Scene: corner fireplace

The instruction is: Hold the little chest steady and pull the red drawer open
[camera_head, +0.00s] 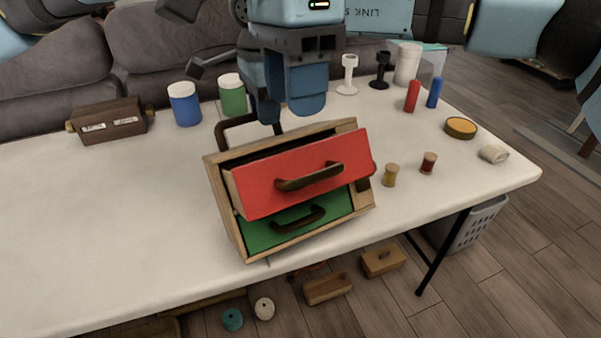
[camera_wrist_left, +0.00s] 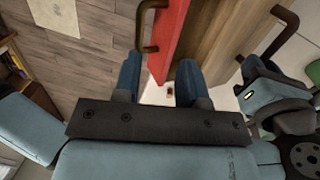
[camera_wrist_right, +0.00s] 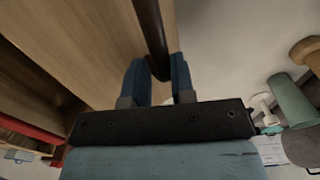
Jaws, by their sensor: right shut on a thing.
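The little wooden chest (camera_head: 243,240) stands angled on the table. Its red drawer (camera_head: 265,165) stands partly out, with a dark gap behind its front, above a shut-looking green drawer (camera_head: 260,232). The drawer's dark handle (camera_head: 310,178) is free. My right gripper (camera_wrist_right: 158,78) is shut on the dark carrying handle (camera_wrist_right: 150,30) at the chest's back; in the head view it is mostly hidden. My left gripper (camera_wrist_left: 160,88) is open and empty above the chest, apart from the red drawer (camera_wrist_left: 170,40) and its handle (camera_wrist_left: 149,15).
Blue (camera_head: 185,105) and green (camera_head: 232,97) jars and a brown box (camera_head: 110,122) stand at the back left. The table's front edge is close to the chest.

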